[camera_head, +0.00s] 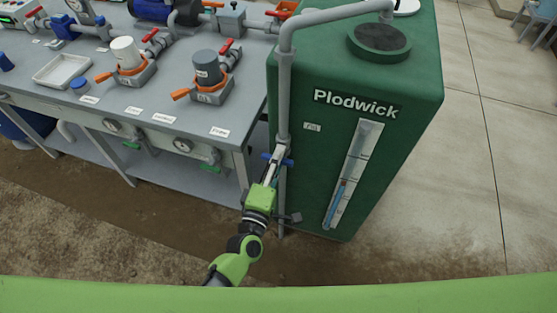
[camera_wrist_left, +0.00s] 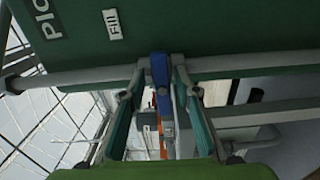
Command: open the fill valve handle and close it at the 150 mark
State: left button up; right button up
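The green tank (camera_head: 400,75) marked "Plodwick" stands right of the bench. A grey fill pipe (camera_head: 284,95) runs down its left side beside a small "Fill" label (camera_head: 312,127). The blue valve handle (camera_head: 288,162) sits low on this pipe, crosswise to it, partly hidden by my left gripper (camera_head: 275,160). In the left wrist view the blue handle (camera_wrist_left: 160,72) lies between the fingertips of my left gripper (camera_wrist_left: 160,85). The fingers look open, with narrow gaps beside the handle. The gauge (camera_head: 363,150) shows blue low down and a red mark; its numbers are unreadable. My right gripper is not in view.
The grey bench (camera_head: 225,150) left of the tank carries orange-collared canisters, red-handled valves and a white tray (camera_head: 62,71). Its right end is close to my left arm. The concrete floor (camera_head: 475,170) at right is clear.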

pick_arm(q)
jog(key=shift+f, duration=0.1)
jog(key=shift+s, duration=0.15)
jog(key=v, duration=1.2)
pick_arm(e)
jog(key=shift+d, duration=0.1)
